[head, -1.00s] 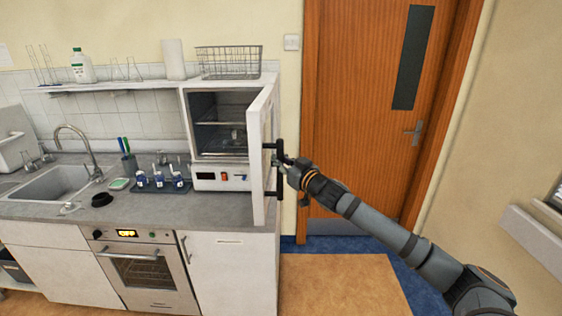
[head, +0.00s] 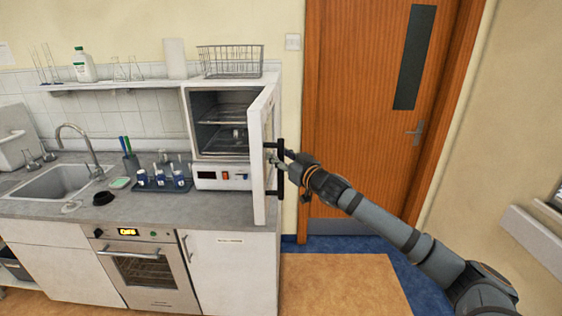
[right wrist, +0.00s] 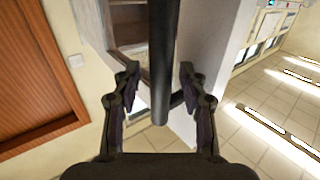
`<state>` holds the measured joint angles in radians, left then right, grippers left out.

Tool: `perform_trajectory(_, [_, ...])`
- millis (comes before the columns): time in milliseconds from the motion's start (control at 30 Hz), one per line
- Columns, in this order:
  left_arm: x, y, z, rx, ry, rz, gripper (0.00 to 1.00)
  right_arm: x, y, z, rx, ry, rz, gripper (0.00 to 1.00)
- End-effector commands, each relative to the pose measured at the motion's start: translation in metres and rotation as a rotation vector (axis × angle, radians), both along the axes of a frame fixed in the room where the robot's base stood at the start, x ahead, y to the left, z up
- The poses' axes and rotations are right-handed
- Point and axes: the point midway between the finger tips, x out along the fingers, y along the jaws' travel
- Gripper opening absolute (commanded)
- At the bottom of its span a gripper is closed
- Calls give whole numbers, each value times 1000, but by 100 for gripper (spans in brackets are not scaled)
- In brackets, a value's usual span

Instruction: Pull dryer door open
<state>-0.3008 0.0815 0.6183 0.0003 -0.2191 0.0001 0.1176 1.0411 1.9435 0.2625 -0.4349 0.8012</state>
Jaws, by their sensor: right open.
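The dryer (head: 217,176) is a white box on the counter at the middle of the head view. Its white door (head: 260,150) stands open, swung out toward me, and the shelves inside show. A dark vertical bar handle (head: 281,187) is on the door's outer face. My right gripper (head: 279,160) is at this handle. In the right wrist view the handle (right wrist: 163,60) passes between the spread fingers of the right gripper (right wrist: 158,73), which is open. A gap shows on both sides of the bar. My left gripper is out of view.
A rack with blue-labelled bottles (head: 162,181) stands on the counter left of the dryer. A wire basket (head: 230,62) sits on top. An oven (head: 150,277) and a cupboard are below. A wooden room door (head: 350,130) is behind my right arm. Floor right of the counter is clear.

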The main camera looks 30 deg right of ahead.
Motion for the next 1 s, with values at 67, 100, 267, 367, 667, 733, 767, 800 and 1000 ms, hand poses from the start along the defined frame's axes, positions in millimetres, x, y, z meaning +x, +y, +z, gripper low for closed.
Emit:
perform_trajectory(67, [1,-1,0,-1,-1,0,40,0,0,19,-3,-4,0,43])
perform_trajectory(100, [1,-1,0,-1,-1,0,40,0,0,29,-3,-5,-1,43])
perform_trajectory(267, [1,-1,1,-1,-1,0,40,-1,1,68,-3,-16,4,43])
perform_trajectory(367, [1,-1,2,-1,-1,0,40,-1,1,84,-4,-17,2,48])
perform_trajectory(667, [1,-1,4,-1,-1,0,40,-2,2,97,-6,-14,3,43])
perform_trajectory(733, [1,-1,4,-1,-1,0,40,-2,2,97,-6,-14,3,43])
perform_trajectory(767, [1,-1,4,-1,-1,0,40,-2,-1,35,-3,111,-9,43])
perform_trajectory(800, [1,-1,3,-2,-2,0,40,-2,-1,34,-3,111,-9,43])
perform_trajectory(1000, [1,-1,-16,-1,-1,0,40,-6,-7,29,-7,110,-11,43])
